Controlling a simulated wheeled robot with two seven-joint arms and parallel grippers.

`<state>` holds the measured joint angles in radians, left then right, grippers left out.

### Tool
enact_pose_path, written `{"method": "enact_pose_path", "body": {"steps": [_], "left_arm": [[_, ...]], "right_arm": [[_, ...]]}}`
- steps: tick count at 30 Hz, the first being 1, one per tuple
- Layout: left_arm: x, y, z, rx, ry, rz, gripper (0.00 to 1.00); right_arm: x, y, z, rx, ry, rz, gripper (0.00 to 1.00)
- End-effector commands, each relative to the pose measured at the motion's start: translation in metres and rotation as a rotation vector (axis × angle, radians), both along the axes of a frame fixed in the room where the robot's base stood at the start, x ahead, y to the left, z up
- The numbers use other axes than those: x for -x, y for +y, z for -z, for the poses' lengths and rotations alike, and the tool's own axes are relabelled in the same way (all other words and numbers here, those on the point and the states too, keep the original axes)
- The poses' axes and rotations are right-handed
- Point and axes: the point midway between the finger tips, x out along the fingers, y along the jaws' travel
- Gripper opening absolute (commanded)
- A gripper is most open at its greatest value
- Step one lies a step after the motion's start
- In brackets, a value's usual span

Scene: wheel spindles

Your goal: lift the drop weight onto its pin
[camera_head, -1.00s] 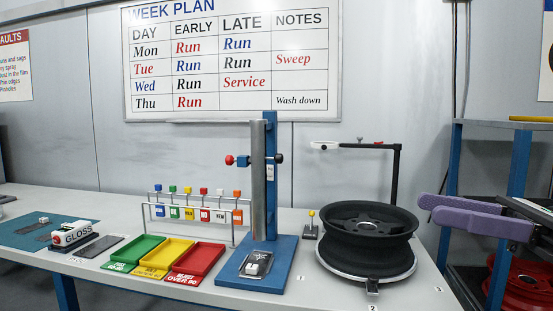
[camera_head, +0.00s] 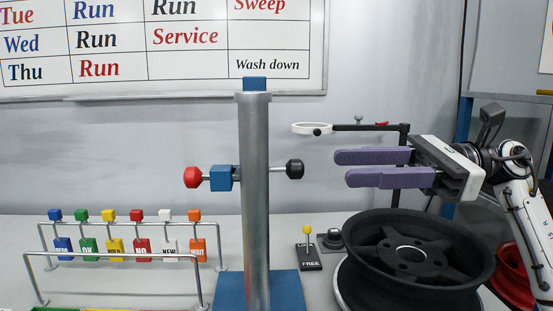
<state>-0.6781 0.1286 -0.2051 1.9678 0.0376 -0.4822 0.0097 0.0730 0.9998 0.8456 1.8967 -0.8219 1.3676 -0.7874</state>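The drop tester is a tall grey metal tube (camera_head: 256,200) standing upright on a blue base (camera_head: 286,290). A blue block (camera_head: 221,178) with a red knob (camera_head: 192,177) sticks out on the tube's left side. A black knob (camera_head: 295,169) on a short rod sticks out on the right, at about the same height. I cannot tell which knob belongs to the weight and which to the pin; the tube hides its inside. My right gripper (camera_head: 342,168) is right of the black knob, at about its height in the picture, apart from it. Its purple fingers are open and empty. My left gripper is not in view.
A black wheel (camera_head: 415,252) lies at the right, below my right gripper. A ring-ended arm on a black post (camera_head: 402,140) stands behind it. A yellow-topped lever (camera_head: 308,248) stands between tube and wheel. A rack of coloured tags (camera_head: 128,245) is at the left.

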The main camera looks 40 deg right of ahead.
Motion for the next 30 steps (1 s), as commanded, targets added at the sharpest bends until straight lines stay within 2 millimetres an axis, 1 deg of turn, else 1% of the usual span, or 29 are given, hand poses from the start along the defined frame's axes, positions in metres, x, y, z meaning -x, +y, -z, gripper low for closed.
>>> {"method": "enact_pose_path", "body": {"steps": [1,6,12,15,20,27,28,30], "left_arm": [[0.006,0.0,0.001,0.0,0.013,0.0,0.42],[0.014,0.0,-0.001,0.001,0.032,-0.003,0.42],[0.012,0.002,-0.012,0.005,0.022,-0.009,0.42],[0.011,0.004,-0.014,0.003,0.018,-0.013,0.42],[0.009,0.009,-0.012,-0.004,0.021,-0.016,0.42],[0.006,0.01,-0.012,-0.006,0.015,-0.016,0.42],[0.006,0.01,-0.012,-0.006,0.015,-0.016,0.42],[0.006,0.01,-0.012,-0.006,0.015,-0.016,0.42]], "right_arm": [[-0.003,0.007,-0.001,0.003,0.001,-0.004,0.39],[-0.019,0.034,-0.002,0.004,0.001,-0.003,0.39],[-0.037,0.063,-0.002,0.002,0.001,-0.003,0.39],[-0.043,0.073,-0.002,0.001,-0.001,-0.003,0.39],[-0.048,0.079,0.0,0.001,-0.001,-0.001,0.39],[-0.049,0.08,0.0,0.001,-0.001,-0.001,0.39],[-0.049,0.08,0.0,0.001,-0.001,-0.001,0.36],[-0.048,0.08,0.0,0.0,0.0,-0.001,0.24]]}}
